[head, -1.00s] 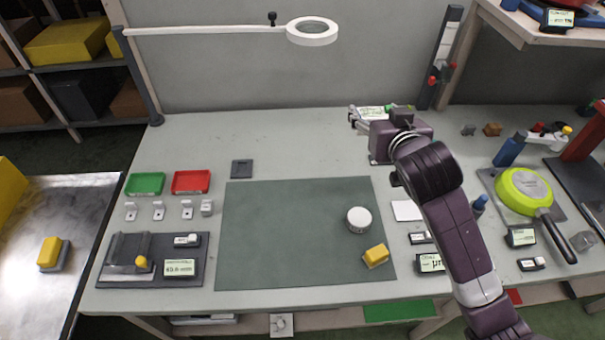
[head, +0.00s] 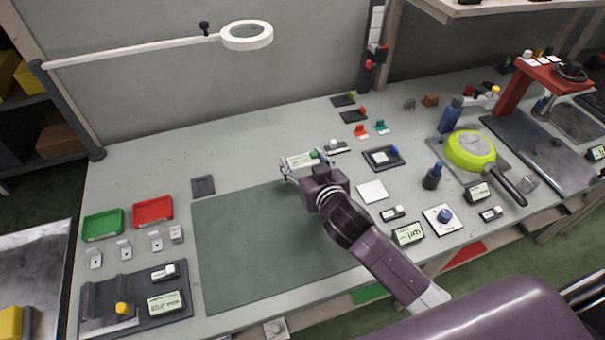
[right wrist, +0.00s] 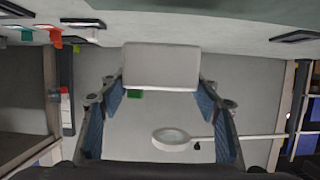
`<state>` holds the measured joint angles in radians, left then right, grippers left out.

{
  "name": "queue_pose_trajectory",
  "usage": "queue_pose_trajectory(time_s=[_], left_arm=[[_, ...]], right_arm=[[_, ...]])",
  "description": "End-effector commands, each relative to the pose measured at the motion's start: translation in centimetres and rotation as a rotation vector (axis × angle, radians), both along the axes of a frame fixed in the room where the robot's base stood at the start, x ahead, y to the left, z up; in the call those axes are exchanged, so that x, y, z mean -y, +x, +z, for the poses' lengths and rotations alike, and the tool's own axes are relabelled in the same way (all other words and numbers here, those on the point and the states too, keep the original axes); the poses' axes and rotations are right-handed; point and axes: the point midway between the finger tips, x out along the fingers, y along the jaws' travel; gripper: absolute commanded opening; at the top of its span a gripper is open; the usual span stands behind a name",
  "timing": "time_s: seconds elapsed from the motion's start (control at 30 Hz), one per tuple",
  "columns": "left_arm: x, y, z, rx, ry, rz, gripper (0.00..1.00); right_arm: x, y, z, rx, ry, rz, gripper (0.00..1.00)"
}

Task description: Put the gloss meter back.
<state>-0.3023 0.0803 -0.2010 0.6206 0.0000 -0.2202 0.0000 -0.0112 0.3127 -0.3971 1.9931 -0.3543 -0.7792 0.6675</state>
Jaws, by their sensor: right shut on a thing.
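My right gripper (head: 306,168) is shut on a pale box-shaped device with a green-lit display, which I take to be the gloss meter (head: 300,161). It holds the device above the back right part of the green mat (head: 240,240). In the right wrist view the light grey box (right wrist: 161,66) sits between the two blue-padded fingers (right wrist: 160,92). How high it is above the bench is hard to tell. My left gripper is not in view.
Right of the gripper are a dark tray with a white square and blue knob (head: 383,158) and a white plate (head: 372,191). A lamp (head: 246,36) overhangs the back. The mat's left part is clear.

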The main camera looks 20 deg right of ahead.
Motion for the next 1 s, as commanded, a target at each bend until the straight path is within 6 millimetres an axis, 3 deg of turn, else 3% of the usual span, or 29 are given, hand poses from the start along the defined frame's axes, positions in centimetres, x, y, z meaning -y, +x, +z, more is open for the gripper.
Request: queue_pose_trajectory(time_s=[0.17, 0.4, 0.83, 0.87, 1.0], left_arm=[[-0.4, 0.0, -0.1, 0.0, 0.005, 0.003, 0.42], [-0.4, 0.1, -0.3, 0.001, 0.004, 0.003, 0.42], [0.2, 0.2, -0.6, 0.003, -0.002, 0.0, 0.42], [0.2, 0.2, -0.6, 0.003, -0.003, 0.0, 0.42], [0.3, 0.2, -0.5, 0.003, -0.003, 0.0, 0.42]], right_arm=[[0.0, 0.1, -1.4, 0.003, 0.001, 0.0, 0.19], [0.0, 0.1, -4.8, 0.002, 0.002, -0.001, 0.19], [0.0, 0.1, -5.5, 0.003, 0.001, 0.0, 0.19], [0.0, 0.0, -5.6, 0.001, 0.001, 0.0, 0.6], [0.0, 0.0, -5.5, 0.001, 0.0, 0.0, 0.75]])
